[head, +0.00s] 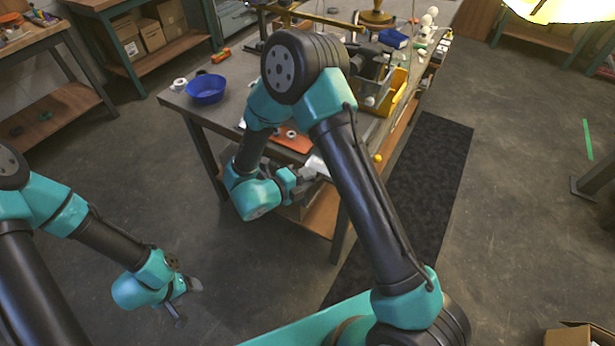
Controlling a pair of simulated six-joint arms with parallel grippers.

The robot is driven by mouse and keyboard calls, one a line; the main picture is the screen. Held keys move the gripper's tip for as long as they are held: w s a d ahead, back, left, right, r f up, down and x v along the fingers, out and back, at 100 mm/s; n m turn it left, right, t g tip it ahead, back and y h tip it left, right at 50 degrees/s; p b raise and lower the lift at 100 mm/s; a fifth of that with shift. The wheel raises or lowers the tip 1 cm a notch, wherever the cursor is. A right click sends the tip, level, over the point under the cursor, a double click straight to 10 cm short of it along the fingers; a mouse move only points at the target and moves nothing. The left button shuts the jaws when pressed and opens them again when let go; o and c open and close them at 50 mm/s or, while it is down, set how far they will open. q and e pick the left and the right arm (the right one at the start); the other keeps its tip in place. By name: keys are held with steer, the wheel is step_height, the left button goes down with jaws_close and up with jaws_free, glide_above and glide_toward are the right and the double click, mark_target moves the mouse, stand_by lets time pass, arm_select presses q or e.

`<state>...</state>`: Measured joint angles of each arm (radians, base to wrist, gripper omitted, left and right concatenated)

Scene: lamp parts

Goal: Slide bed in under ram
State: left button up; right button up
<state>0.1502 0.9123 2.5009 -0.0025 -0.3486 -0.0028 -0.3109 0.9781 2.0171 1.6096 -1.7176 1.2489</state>
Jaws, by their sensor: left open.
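I cannot clearly pick out the bed or the ram. A grey, frame-like device (372,68) stands on the workbench, partly hidden behind my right arm, and I cannot tell whether it holds the ram. An orange flat piece (292,141) with a small pale round part on it lies at the bench's near edge. My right gripper (308,180) is at that near edge, beside a pale shiny piece (318,163); its fingers are too small and hidden to read. My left gripper (188,301) is open and empty over the bare floor, away from the bench.
The workbench (230,125) carries a blue bowl (206,88), a yellow bin (394,92), a dark blue box (393,38), a brass lamp part (376,16) and several small parts. A dark mat (430,170) lies on the floor to its right. Shelves with cardboard boxes stand behind.

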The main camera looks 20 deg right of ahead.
jaws_close()
steer(key=w+d, duration=0.2)
steer(key=d, duration=0.1)
steer(key=shift+w+d+r, duration=0.1)
steer(key=shift+w+d, duration=0.05)
steer(key=shift+w, duration=0.15)
steer(key=shift+o, duration=1.6)
jaws_free()
steer(key=v, duration=1.7)
steer(key=shift+a, duration=0.3)
